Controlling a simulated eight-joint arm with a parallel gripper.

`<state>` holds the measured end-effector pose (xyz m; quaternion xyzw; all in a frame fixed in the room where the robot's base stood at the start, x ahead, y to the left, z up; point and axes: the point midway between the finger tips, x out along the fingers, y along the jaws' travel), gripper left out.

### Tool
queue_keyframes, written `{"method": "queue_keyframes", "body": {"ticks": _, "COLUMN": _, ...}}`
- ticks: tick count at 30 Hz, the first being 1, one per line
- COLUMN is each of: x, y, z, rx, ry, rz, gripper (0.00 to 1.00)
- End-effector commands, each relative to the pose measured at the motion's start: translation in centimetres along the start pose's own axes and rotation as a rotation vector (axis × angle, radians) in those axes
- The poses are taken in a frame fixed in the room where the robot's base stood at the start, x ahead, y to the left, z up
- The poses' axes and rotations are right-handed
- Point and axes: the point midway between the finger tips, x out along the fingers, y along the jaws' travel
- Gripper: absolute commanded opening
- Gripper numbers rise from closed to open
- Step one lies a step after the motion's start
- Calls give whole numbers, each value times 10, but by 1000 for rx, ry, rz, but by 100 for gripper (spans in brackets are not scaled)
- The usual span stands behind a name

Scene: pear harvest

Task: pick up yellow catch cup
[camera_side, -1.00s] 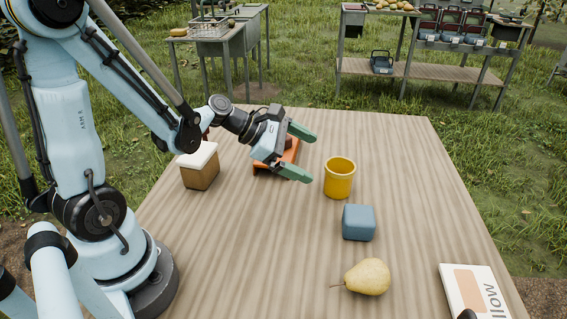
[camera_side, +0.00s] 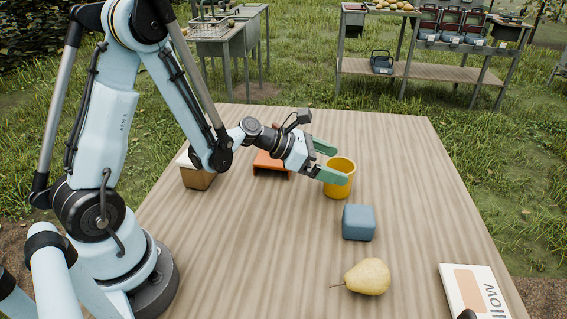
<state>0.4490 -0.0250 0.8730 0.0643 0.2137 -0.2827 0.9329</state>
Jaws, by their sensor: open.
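The yellow catch cup (camera_side: 341,186) stands upright on the wooden table, open end up, in the side view. My gripper (camera_side: 334,162) is open, with its green fingers pointing right at the cup. The near finger crosses in front of the cup's upper left side. The far finger is at the cup's far left, behind its rim. The cup looks to be at or just inside the finger opening. I cannot tell whether either finger touches it.
A blue block (camera_side: 359,223) sits just in front of the cup, with a pear (camera_side: 367,277) nearer. An orange object (camera_side: 270,165) and a brown box with a pale top (camera_side: 196,178) lie left. A white sign (camera_side: 474,294) is front right. The table (camera_side: 420,190) is clear right of the cup.

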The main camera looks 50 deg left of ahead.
Motion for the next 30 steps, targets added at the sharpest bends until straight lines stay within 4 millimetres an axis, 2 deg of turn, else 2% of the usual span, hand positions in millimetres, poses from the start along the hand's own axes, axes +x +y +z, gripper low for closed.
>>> {"method": "queue_keyframes", "body": {"ticks": 12, "x": 45, "y": 6, "z": -5, "rx": 2, "ry": 1, "rz": -2, "gripper": 100}}
{"method": "queue_keyframes", "body": {"ticks": 22, "x": 50, "y": 6, "z": -5, "rx": 1, "ry": 0, "rz": 0, "gripper": 100}}
{"method": "queue_keyframes", "body": {"ticks": 30, "x": 50, "y": 6, "z": -5, "rx": 1, "ry": 0, "rz": 0, "gripper": 59}}
